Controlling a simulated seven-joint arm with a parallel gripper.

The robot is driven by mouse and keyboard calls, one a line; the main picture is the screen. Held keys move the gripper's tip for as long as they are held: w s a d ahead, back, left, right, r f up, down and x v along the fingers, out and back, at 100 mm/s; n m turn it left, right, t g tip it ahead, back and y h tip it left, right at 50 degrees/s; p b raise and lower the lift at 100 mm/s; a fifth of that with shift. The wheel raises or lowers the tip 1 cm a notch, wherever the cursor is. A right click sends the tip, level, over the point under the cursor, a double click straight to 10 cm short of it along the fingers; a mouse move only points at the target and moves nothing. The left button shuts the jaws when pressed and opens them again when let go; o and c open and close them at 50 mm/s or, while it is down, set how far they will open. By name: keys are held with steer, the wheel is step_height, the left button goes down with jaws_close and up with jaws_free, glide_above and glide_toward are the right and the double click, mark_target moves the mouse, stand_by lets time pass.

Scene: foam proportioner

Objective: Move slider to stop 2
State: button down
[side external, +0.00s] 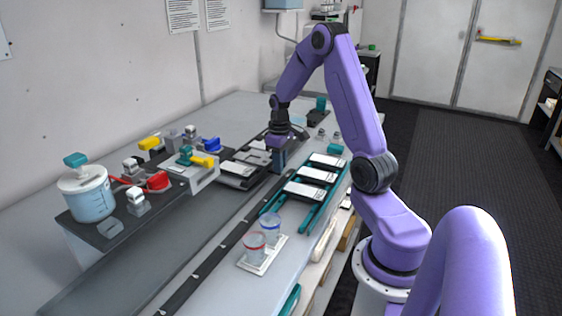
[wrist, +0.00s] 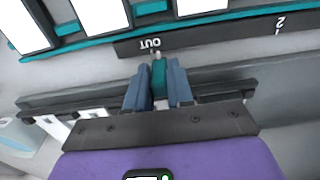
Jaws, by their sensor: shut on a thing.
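My gripper (side external: 279,160) is low over the bench at the far end of the dark rail in the side view. In the wrist view its two blue fingers (wrist: 158,88) are shut on the teal slider knob (wrist: 158,72), one finger on each side. The slider's tip lies at the OUT mark on the dark scale strip (wrist: 205,38). The mark 2 (wrist: 280,25) is farther right on that strip, apart from the slider. The fingers hide the slider in the side view.
White-topped blocks (side external: 304,191) lie on teal rails right of my gripper. Two cups stand on a white tray (side external: 262,262) in front. A lidded jar (side external: 87,195) and red, yellow and blue handled valves (side external: 158,181) stand on the left. The dark rail's near stretch is clear.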

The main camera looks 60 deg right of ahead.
steer(key=a, duration=1.4)
steer(key=shift+a, duration=0.15)
steer(key=c, duration=1)
jaws_free()
steer(key=shift+c, duration=0.2)
step_height(320, 180, up, 18)
steer(key=shift+f, duration=0.25)
